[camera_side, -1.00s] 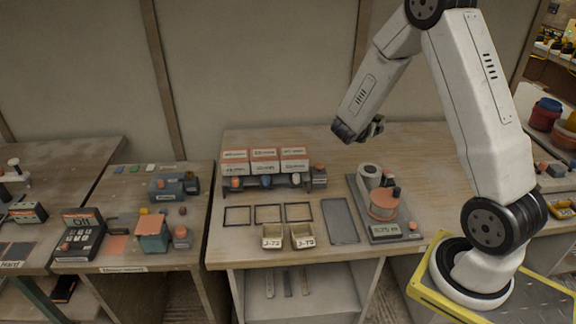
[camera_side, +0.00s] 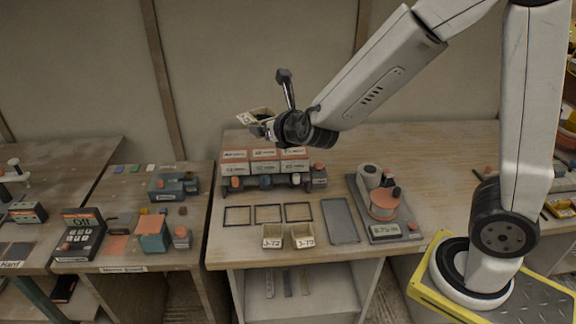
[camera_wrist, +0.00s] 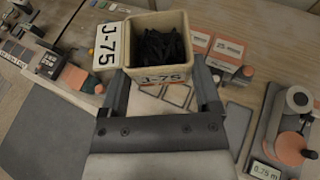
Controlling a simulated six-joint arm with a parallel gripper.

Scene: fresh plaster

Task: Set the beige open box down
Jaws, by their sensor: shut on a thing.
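The beige open box (camera_wrist: 184,54) is between the fingers of my gripper (camera_wrist: 160,80) in the wrist view. It holds a heap of dark thin pieces, and its front label reads J-75. A white J-75 plate (camera_wrist: 107,45) shows at its left side. In the side view the box (camera_side: 261,113) is small and tilted, held up in the air above the back of the middle bench. My gripper (camera_side: 268,131) is shut on it there, and its fingers are partly hidden by the wrist.
Below stands a rack of labelled boxes (camera_side: 265,162). In front are several dark empty frames (camera_side: 238,216), two beige boxes marked J-72 (camera_side: 272,242) and J-79 (camera_side: 303,242), a grey mat (camera_side: 341,220) and a device with a display (camera_side: 385,228).

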